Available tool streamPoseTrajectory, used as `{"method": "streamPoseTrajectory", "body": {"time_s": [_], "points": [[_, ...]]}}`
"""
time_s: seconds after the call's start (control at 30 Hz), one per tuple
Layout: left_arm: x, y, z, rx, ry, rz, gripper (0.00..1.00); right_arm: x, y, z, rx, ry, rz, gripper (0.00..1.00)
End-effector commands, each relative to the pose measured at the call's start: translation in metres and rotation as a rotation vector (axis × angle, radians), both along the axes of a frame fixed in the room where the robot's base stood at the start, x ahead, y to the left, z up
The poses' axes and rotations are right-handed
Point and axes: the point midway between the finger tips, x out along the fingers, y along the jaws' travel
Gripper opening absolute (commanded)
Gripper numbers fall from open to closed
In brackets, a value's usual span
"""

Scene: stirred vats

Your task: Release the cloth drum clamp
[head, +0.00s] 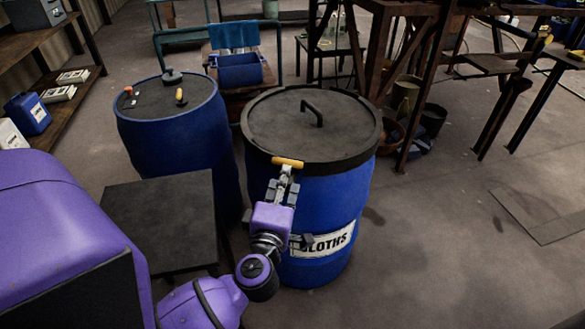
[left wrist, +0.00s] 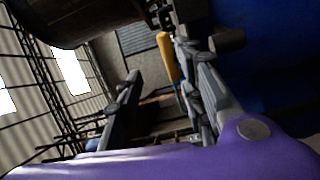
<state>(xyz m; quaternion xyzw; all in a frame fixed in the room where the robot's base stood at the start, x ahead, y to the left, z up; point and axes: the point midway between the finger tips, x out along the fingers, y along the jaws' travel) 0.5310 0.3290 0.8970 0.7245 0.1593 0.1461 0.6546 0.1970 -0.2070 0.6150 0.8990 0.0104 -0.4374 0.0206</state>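The cloth drum (head: 320,225) is a blue drum with a white label reading "CLOTHS", upright on the floor in the head view. Its dark lid (head: 285,125) is on, with a black band around the rim. The clamp's yellow-orange handle (head: 287,162) lies at the near rim; it also shows in the left wrist view (left wrist: 168,60). My left gripper (head: 283,182) is at the drum's near side, just below the handle. In the left wrist view its fingers (left wrist: 158,60) are apart, with the handle close to the right-hand one. Contact cannot be told. My right gripper is out of view.
A second blue drum (head: 175,130) with small items on its lid stands to the left. A dark flat-topped box (head: 155,220) stands in front of it. A rusty metal frame (head: 415,90) stands behind right. The floor (head: 450,250) on the right is mostly clear.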

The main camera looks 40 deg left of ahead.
Motion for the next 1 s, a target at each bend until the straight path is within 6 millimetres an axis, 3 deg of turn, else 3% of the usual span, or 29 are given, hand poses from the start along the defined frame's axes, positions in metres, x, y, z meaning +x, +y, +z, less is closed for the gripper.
{"method": "streamPoseTrajectory", "body": {"time_s": [0.2, 0.63, 1.0], "points": [[0.015, 0.009, -0.009, -0.107, 0.022, 0.039, 0.35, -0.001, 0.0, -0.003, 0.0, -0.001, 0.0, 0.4], [0.07, 0.037, -0.014, -0.11, 0.023, 0.04, 0.35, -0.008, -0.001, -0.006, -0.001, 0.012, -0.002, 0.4], [0.08, 0.042, -0.014, -0.111, 0.023, 0.04, 0.35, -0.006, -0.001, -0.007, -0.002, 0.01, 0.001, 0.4]]}}
